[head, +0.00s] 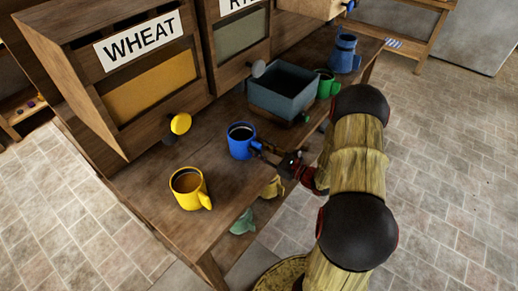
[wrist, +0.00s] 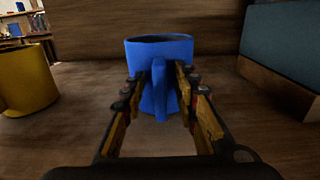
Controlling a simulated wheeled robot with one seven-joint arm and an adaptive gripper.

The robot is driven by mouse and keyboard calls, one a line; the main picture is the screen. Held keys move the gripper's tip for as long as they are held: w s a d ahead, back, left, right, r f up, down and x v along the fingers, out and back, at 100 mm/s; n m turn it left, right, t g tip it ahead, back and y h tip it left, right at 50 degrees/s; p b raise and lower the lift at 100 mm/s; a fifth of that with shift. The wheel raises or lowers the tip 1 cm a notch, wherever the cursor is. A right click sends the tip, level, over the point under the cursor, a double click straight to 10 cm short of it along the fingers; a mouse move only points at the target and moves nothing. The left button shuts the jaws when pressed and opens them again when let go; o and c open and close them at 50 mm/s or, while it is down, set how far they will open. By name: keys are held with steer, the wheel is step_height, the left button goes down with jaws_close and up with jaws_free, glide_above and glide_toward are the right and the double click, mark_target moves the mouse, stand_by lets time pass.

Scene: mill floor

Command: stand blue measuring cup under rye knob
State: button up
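The blue measuring cup (head: 241,143) stands upright on the wooden bench, between the yellow knob and the grey-blue bin. In the wrist view the blue cup (wrist: 158,60) is straight ahead, its handle facing me. My gripper (head: 260,148) is at the handle; in the wrist view its fingers (wrist: 158,85) stand on either side of the handle, open, with small gaps showing. The rye knob (head: 258,68) is pale grey, on the front of the rye dispenser (head: 238,40), whose label is partly cut off. The spot below that knob is partly hidden by the bin.
The grey-blue bin (head: 283,100) stands beside the rye knob. A yellow cup (head: 187,188) stands at the left, below the yellow wheat knob (head: 180,124). A green cup (head: 326,84) and a blue jug (head: 344,54) stand beyond the bin. Bare bench lies between the yellow and blue cups.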

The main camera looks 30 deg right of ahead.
steer(key=shift+r, duration=0.2)
steer(key=p+v, duration=0.3)
steer(key=v, duration=0.9)
steer(key=s+a+r+n+g+y, duration=0.2)
steer(key=a+r+n+g, duration=0.45)
steer(key=a+n, duration=0.35)
steer(key=s+a+r+n+g+y, duration=0.25)
steer(key=a+r+n+g, duration=0.45)
steer(key=a, duration=0.6)
steer(key=s+r+n+t+h, duration=0.2)
steer(key=s+r+n+h, duration=0.7)
steer(key=r+n, duration=0.3)
steer(key=n+h, duration=0.1)
steer(key=n, duration=0.2)
steer(key=shift+s+r+h, duration=0.3)
steer(key=shift+r+h, duration=0.05)
